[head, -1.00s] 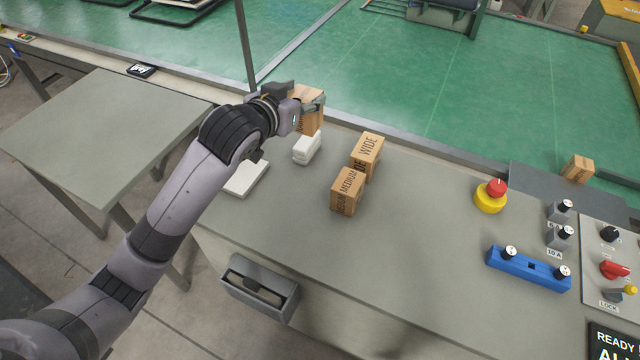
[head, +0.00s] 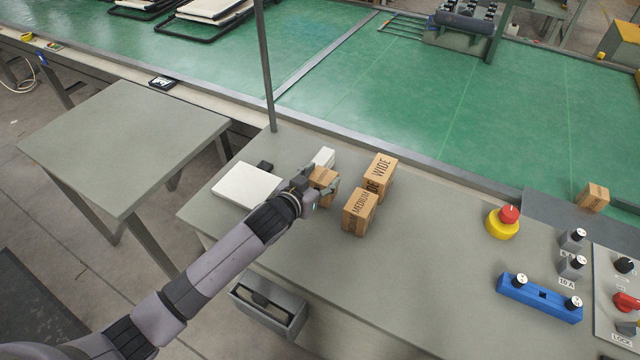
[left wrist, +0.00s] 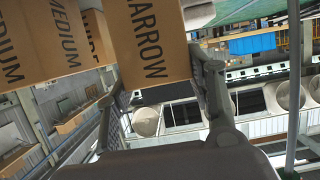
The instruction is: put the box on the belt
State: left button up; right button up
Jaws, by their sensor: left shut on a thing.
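My left gripper (head: 327,186) is shut on a small brown box (head: 323,178). In the left wrist view this box (left wrist: 152,40) stands between the fingers, and its print reads "ARROW", the start cut off. In the head view it is low over the grey table, just left of two other brown boxes; I cannot tell whether it touches the table. Those are the MEDIUM box (head: 359,212) and, behind it, the WIDE box (head: 382,168). The green belt (head: 400,100) runs behind the table, beyond a metal edge. My right gripper is not in view.
A thin post (head: 265,70) rises at the belt edge. An emergency button (head: 504,221), a blue fixture (head: 540,298) and another brown box (head: 593,197) are at right. The table's front middle is clear.

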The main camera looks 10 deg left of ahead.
pick_arm(q)
jog(key=shift+f, duration=1.1)
jog(key=shift+f, duration=0.1)
jog(key=shift+f, duration=0.1)
jog(key=o, duration=1.3)
